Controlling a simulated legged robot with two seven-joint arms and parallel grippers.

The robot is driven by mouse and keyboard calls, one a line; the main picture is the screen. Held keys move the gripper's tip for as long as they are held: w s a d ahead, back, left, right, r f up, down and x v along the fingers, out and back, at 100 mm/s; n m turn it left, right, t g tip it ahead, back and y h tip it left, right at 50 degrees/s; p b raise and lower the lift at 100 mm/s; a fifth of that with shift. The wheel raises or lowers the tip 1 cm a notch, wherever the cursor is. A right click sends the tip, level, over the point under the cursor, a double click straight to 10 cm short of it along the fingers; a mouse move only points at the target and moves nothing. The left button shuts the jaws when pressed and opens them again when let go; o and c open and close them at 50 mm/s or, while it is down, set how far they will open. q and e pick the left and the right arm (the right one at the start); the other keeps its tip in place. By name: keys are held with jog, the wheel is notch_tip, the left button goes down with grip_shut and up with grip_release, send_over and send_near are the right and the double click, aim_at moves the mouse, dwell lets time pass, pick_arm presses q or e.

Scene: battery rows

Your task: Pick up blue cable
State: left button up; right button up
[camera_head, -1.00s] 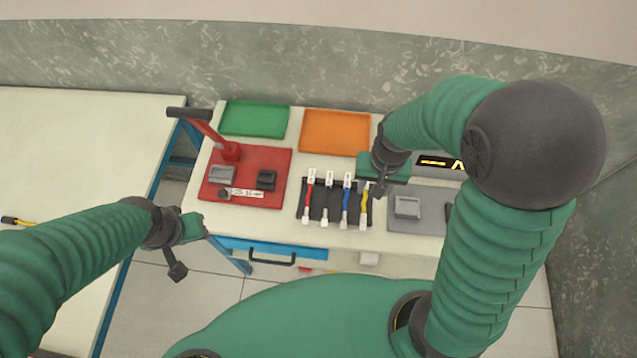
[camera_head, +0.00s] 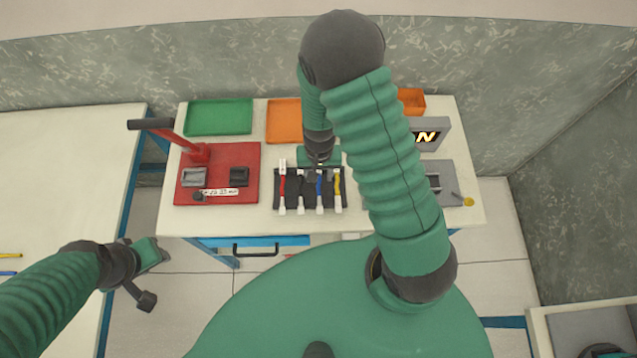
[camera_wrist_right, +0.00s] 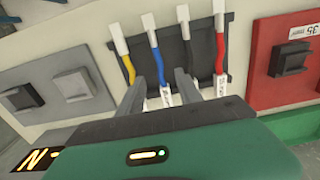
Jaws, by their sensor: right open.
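The blue cable (camera_head: 319,188) lies in a black rack (camera_head: 344,200) on the white table, between a dark cable (camera_head: 300,186) and the yellow cable (camera_head: 337,186). It also shows in the right wrist view (camera_wrist_right: 158,64), with a white end toward the top. My right gripper (camera_wrist_right: 161,76) is open; its two grey fingers stand on either side of the blue cable's lower part. I cannot tell whether they touch it. In the head view my right gripper (camera_head: 320,165) is over the rack's far edge. My left gripper (camera_head: 150,275) hangs off the table at left, its jaws unclear.
The red cable (camera_head: 282,187) lies at the rack's left end. A red board (camera_head: 222,165) with a lever press is to the left. Green (camera_head: 219,117) and orange (camera_head: 284,120) trays are behind. A grey board (camera_head: 446,180) is right, partly behind my arm.

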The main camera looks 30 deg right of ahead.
aim_at(319, 184)
notch_tip(319, 184, down, 4)
jog(key=shift+f, duration=0.2)
jog(key=shift+a, duration=0.2)
jog(key=c, duration=0.3)
jog(key=shift+s+d, duration=0.1)
grip_shut()
